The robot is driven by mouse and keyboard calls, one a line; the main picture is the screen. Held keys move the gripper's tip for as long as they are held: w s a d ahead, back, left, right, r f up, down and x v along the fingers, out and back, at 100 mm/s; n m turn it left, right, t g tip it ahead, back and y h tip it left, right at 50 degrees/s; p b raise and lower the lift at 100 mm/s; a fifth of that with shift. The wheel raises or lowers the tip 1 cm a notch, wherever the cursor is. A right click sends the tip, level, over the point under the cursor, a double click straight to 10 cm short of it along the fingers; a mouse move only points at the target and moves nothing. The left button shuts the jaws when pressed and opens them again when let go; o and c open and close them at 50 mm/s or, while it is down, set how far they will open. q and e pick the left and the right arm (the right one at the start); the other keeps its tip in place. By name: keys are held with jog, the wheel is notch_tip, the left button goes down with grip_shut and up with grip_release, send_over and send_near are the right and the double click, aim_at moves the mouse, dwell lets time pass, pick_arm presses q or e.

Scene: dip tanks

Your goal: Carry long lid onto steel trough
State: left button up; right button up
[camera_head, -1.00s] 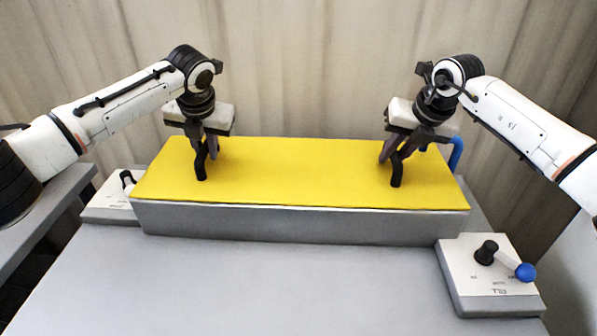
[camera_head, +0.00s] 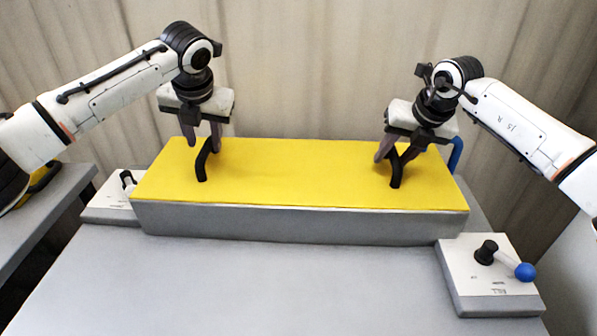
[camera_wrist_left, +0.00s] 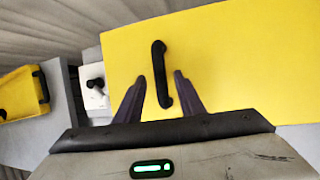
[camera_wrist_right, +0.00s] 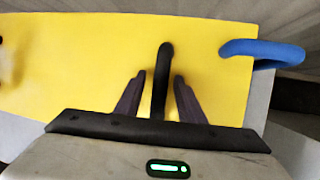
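The long yellow lid (camera_head: 295,175) lies flat on top of the grey steel trough (camera_head: 300,223), covering its opening. The lid has a black handle near each end. My left gripper (camera_head: 204,148) is open above the left handle (camera_head: 203,165). In the left wrist view the handle (camera_wrist_left: 159,72) shows between and beyond the open fingers, which do not touch it. My right gripper (camera_head: 392,158) is open at the right handle (camera_head: 396,170). In the right wrist view the handle (camera_wrist_right: 161,75) stands between the fingers with a gap on each side.
A control box with a blue-knobbed lever (camera_head: 492,272) stands at the front right. Another control box (camera_head: 113,200) is at the left. A blue pipe (camera_head: 456,153) rises behind the lid's right end. The grey tabletop in front (camera_head: 260,285) is clear.

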jog(key=shift+r, duration=0.2)
pick_arm(q)
jog(key=v, duration=0.7)
jog(key=shift+r, duration=0.25)
pick_arm(e)
jog(key=v, duration=1.1)
jog(key=shift+s+r, duration=0.15)
jog(key=shift+r, duration=0.2)
pick_arm(q)
jog(key=shift+s, duration=0.1)
pick_arm(e)
jog(key=shift+d, duration=0.1)
